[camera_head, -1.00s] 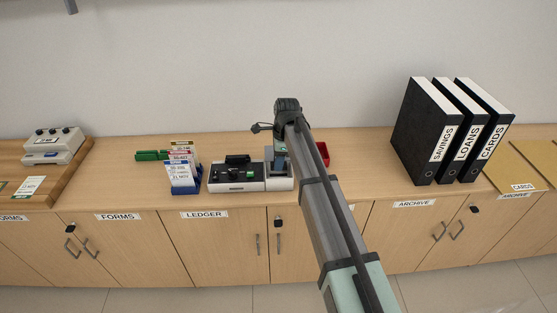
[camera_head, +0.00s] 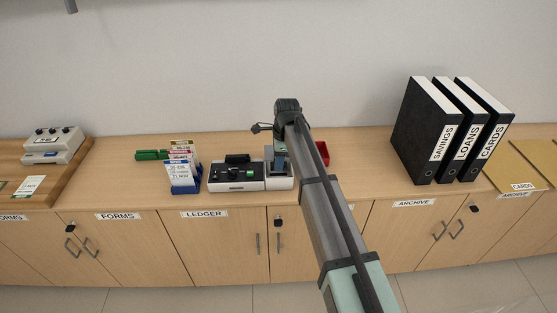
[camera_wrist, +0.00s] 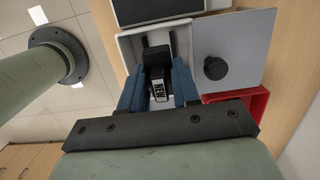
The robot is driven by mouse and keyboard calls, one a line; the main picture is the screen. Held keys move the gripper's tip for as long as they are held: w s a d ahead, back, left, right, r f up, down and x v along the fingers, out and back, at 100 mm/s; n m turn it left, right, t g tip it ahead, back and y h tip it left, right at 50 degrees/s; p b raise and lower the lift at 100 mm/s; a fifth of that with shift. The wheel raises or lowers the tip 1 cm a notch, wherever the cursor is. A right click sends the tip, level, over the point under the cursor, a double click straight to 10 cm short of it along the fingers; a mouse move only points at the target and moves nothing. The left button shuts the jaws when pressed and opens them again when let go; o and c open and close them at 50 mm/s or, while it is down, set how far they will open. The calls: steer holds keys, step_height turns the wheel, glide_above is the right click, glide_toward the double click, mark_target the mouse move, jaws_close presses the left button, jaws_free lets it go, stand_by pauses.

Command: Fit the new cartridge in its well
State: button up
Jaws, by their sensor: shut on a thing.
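In the wrist view my gripper (camera_wrist: 159,88) has its two blue fingers closed on the black new cartridge (camera_wrist: 155,66), whose white label faces the camera. The cartridge is over or partly in the open well (camera_wrist: 128,48) of the white machine; its depth cannot be told. A grey lid (camera_wrist: 235,40) with a black knob (camera_wrist: 215,68) lies beside the well. In the head view the machine (camera_head: 238,186) stands on the counter, and my gripper (camera_head: 279,160) is at its right end. My arm hides part of that end, and the cartridge cannot be made out there.
A red tray (camera_head: 322,153) sits just right of my arm and also shows in the wrist view (camera_wrist: 255,104). A blue card holder (camera_head: 186,189) with cards stands left of the machine. Black binders (camera_head: 424,135) stand further right. The counter (camera_head: 365,170) between arm and binders is clear.

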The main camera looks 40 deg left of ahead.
steer(key=shift+f, duration=0.3)
steer(key=shift+f, duration=0.7)
steer(key=shift+f, duration=0.7)
steer(key=shift+f, duration=0.7)
steer(key=shift+f, duration=0.35)
steer(key=o, duration=1.1)
